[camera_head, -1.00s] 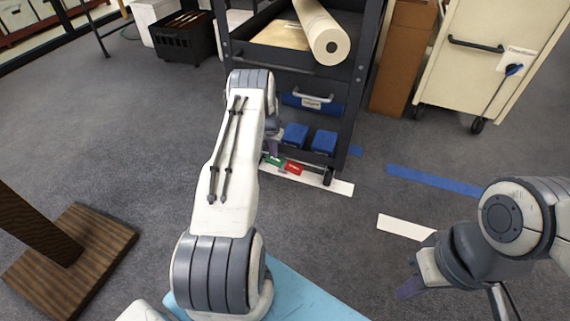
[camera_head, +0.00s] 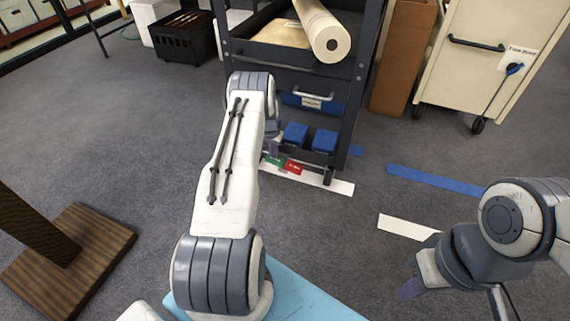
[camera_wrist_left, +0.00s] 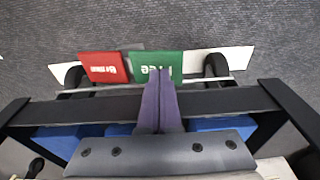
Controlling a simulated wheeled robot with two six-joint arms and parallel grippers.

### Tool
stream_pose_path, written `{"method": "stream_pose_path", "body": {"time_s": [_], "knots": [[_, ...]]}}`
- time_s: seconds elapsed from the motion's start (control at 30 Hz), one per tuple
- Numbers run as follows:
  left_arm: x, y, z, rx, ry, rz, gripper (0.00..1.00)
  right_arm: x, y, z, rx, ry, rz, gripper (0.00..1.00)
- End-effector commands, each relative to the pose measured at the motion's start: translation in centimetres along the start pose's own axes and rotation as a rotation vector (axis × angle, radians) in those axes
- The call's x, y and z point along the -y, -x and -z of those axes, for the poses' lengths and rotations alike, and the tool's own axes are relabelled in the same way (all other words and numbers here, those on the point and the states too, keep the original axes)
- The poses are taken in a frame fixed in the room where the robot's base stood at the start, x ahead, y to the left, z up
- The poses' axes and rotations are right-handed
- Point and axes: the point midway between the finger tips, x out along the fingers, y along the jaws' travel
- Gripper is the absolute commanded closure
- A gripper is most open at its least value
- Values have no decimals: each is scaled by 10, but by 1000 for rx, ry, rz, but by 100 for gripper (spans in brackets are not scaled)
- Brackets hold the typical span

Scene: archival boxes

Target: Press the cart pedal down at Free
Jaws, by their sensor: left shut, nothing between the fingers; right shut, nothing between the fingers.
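The dark cart (camera_head: 286,72) has two pedals low on its near side. The green pedal marked Free (camera_head: 272,160) is at left in the head view, partly hidden by my left gripper. The red pedal (camera_head: 293,167) is beside it. In the left wrist view the green pedal (camera_wrist_left: 172,64) is right of the red pedal (camera_wrist_left: 103,67). My left gripper (camera_wrist_left: 158,76) is shut and empty, its purple fingertips overlapping the green pedal's left part. I cannot tell whether they touch. My right gripper (camera_head: 409,289) is shut and empty at lower right, away from the cart.
Blue boxes (camera_head: 325,141) sit on the cart's low shelf and a cream roll (camera_head: 325,35) on top. A cream cabinet cart (camera_head: 480,65) stands at right. A wooden stand (camera_head: 80,250) is at lower left. Blue floor tape (camera_head: 432,180) crosses open carpet.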

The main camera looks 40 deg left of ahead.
Motion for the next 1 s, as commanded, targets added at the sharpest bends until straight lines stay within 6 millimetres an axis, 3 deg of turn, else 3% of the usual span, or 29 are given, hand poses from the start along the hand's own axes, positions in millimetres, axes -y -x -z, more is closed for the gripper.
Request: {"method": "stream_pose_path", "body": {"time_s": [0.77,1.0], "knots": [[0,-13,-2,1,0,-1,100,-1,-9,0,0,0,0,100],[0,-4,0,0,0,0,100,0,-2,0,0,0,0,100]]}}
